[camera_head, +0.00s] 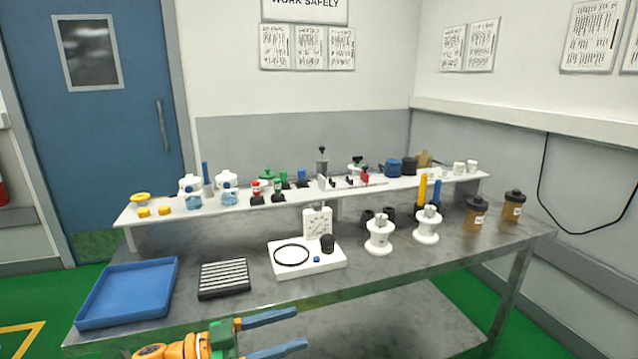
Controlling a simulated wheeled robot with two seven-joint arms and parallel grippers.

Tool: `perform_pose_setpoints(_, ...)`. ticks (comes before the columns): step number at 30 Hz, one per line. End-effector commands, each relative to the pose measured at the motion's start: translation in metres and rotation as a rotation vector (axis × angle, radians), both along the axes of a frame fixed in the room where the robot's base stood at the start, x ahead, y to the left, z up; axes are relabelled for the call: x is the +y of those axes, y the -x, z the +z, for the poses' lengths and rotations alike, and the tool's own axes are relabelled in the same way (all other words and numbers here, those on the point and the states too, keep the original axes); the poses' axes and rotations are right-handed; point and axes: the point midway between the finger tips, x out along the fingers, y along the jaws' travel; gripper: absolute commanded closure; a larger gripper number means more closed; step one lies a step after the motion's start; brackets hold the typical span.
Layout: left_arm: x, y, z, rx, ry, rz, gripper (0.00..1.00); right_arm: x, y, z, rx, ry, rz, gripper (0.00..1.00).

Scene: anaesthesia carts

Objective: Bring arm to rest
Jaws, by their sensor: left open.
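My left gripper (283,334) shows at the bottom of the head view, low at the front edge of the metal table (400,285). Its two blue fingers point right and are spread apart, with nothing between them. Its orange and green wrist (200,345) comes in from the lower left. My right gripper is not in view.
A blue tray (127,292), a black ribbed block (223,279) and a white device with a dial (317,222) stand on the table. White spools (379,237) and brown jars (475,212) stand further right. A raised white shelf (300,197) behind holds several small items.

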Motion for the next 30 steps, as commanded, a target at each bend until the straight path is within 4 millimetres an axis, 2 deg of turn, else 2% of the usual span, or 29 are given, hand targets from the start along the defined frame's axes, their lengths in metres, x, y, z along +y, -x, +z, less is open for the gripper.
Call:
perform_pose_setpoints(5,0.002,-0.027,-0.047,0.009,-0.010,0.219,0.33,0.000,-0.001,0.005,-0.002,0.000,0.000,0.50)
perform_pose_setpoints(8,0.013,-0.038,-0.087,0.046,-0.047,0.370,0.33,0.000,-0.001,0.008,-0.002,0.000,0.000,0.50)
perform_pose_setpoints(11,0.029,-0.038,-0.137,0.114,-0.110,0.521,0.33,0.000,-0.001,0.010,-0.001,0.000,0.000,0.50)
perform_pose_setpoints(14,0.052,-0.021,-0.202,0.228,-0.213,0.675,0.33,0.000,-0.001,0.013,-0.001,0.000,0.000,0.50)
perform_pose_setpoints(15,0.063,-0.007,-0.231,0.286,-0.266,0.733,0.33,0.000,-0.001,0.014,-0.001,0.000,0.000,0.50)
perform_pose_setpoints(17,0.078,0.021,-0.274,0.383,-0.353,0.807,0.33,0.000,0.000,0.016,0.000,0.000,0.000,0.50)
perform_pose_setpoints(18,0.087,0.043,-0.301,0.448,-0.413,0.846,0.33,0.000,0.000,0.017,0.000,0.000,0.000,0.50)
perform_pose_setpoints(20,0.100,0.080,-0.337,0.548,-0.502,0.890,0.33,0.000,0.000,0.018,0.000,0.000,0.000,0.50)
perform_pose_setpoints(21,0.107,0.107,-0.358,0.615,-0.559,0.911,0.33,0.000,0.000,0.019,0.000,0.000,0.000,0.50)
perform_pose_setpoints(23,0.115,0.151,-0.387,0.718,-0.646,0.932,0.33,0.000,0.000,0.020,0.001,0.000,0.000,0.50)
perform_pose_setpoints(25,0.124,0.206,-0.414,0.839,-0.745,0.939,0.33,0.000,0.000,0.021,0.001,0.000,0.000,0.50)
perform_pose_setpoints(27,0.128,0.261,-0.433,0.954,-0.834,0.933,0.33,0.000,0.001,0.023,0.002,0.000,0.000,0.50)
perform_pose_setpoints(30,0.131,0.327,-0.448,1.089,-0.933,0.910,0.33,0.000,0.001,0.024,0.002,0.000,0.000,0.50)
